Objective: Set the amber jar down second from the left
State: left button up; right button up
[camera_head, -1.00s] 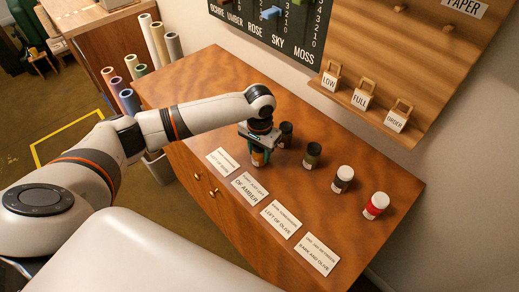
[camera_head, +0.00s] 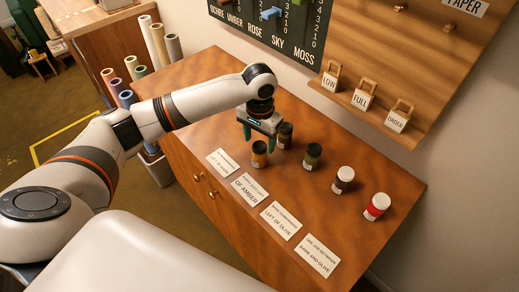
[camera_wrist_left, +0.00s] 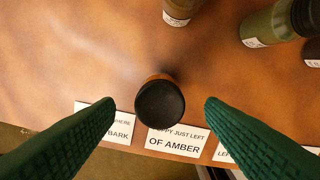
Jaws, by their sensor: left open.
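The amber jar (camera_head: 259,155), dark-capped with an orange-brown band, stands upright on the wooden table behind the cards, leftmost of the jars in the head view. In the left wrist view its dark cap (camera_wrist_left: 160,104) shows between the two fingers. My left gripper (camera_head: 264,134) is open and empty above the jar, its green fingers apart on either side. Further right are a white-capped dark jar (camera_head: 343,180) and a red jar (camera_head: 376,207). My right gripper is out of view.
Several white clue cards lie along the front edge, including one reading "of amber" (camera_head: 250,188) and one reading "left of olive" (camera_head: 281,220). A wooden board with small tagged holders (camera_head: 397,118) stands behind. Rolled tubes (camera_head: 130,100) stand left of the table.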

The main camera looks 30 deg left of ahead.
pick_arm(q)
notch_tip(320, 180, up, 5)
jog(key=shift+f, duration=0.1)
jog(key=shift+r+b, duration=0.3)
jog(key=shift+r, duration=0.5)
